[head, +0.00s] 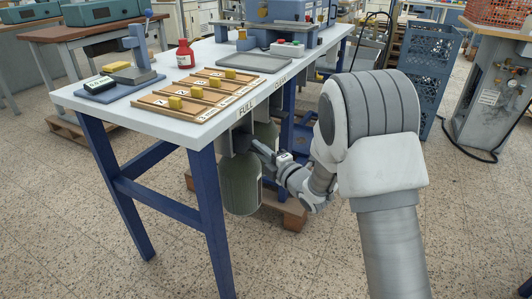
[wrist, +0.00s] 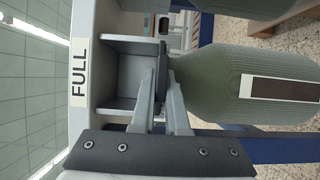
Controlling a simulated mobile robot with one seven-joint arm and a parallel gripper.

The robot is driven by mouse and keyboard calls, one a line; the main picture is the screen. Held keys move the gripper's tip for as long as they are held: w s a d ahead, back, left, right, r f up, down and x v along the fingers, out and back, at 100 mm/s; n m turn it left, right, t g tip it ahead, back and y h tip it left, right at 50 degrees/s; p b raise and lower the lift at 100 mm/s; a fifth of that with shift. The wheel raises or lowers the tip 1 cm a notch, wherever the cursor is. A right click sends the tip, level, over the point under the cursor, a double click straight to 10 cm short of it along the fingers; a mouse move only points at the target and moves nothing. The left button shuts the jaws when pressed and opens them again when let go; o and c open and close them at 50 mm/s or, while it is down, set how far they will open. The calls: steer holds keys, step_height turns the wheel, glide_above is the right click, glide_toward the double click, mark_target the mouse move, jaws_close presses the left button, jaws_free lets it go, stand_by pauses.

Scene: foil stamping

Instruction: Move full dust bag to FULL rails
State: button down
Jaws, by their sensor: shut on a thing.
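A full, grey-green dust bag (head: 241,184) hangs upright under the table's front corner, below the FULL label (head: 246,107). My gripper (head: 259,149) reaches in from the right and is shut at the bag's top. In the wrist view, turned sideways, my fingers (wrist: 163,82) are closed at the dark collar of the bag (wrist: 245,85), which has a dark strip in a white border. The collar is beside the grey, box-like FULL rails (wrist: 128,78), under the FULL sign (wrist: 79,65). My fingers partly hide the collar; I cannot tell whether it sits in the rails.
A second green bag (head: 267,134) hangs behind, under the CLEAN label (head: 281,80). The white table (head: 135,119) has blue legs (head: 211,220) close to the bag. A wooden pallet (head: 293,214) lies below. The floor at front left is open.

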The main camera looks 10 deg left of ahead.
mark_target(250, 150)
steer(key=shift+w+a, duration=0.25)
steer(key=shift+a, duration=0.4)
steer(key=shift+w+a, duration=0.2)
steer(key=shift+a, duration=0.4)
steer(key=shift+w+a, duration=0.25)
steer(key=shift+a, duration=0.4)
steer(key=shift+f, duration=0.1)
steer(key=c, duration=0.8)
jaws_free()
steer(key=shift+c, duration=0.2)
steer(key=p+v, duration=0.2)
steer(key=v, duration=1.5)
steer(key=shift+d+p, duration=0.2)
steer(key=shift+p, duration=0.15)
